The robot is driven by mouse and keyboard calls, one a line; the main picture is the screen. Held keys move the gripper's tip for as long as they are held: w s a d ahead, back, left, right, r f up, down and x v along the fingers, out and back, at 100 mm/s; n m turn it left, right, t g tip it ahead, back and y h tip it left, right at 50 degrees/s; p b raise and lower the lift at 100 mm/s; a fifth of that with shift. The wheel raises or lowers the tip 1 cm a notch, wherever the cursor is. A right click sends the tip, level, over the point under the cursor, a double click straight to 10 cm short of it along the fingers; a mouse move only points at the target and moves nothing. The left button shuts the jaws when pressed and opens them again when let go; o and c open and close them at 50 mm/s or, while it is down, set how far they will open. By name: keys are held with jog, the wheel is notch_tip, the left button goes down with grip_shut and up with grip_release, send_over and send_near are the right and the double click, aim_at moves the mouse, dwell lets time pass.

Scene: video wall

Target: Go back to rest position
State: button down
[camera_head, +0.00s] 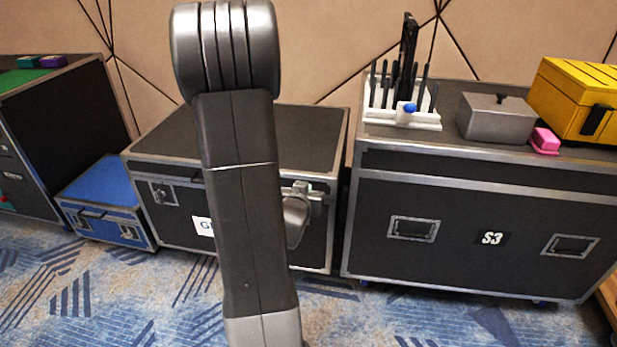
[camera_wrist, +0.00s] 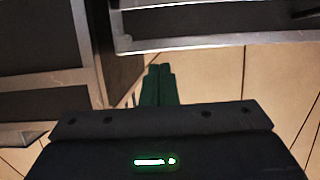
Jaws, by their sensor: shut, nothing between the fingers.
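My arm rises through the middle of the camera_head view, in front of a black flight case (camera_head: 310,125) with metal edges. In the camera_wrist view, the dark green fingers of my gripper (camera_wrist: 158,85) are together, with nothing between them. They point toward the tan wall and the metal-edged dark cases (camera_wrist: 45,45). No object is touching the fingers there. In the camera_head view the fingers cannot be made out; my arm hides part of the middle case.
Right, a black case marked S3 (camera_head: 460,225) carries a white rack (camera_head: 400,112) of dark tools, a grey box (camera_head: 497,118), a pink item (camera_head: 545,140) and a yellow case (camera_head: 575,95). Left, a blue case (camera_head: 105,200) stands beside a taller black case (camera_head: 80,110). Patterned carpet in front is clear.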

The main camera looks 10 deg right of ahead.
jog(key=shift+s+a+f, duration=0.2)
jog(key=shift+s+a, duration=0.05)
jog(key=shift+s, duration=0.4)
notch_tip(320, 180, up, 3)
send_over(314, 173)
jog(key=s+a, duration=0.2)
jog(key=s, duration=0.2)
jog(key=f, duration=0.1)
jog(key=f+b, duration=0.1)
jog(key=shift+w+d+f+b, duration=0.15)
jog(key=shift+w+f+b, duration=0.15)
jog(key=shift+f, duration=0.1)
jog(key=shift+s+f, duration=0.1)
jog(key=shift+f, duration=0.35)
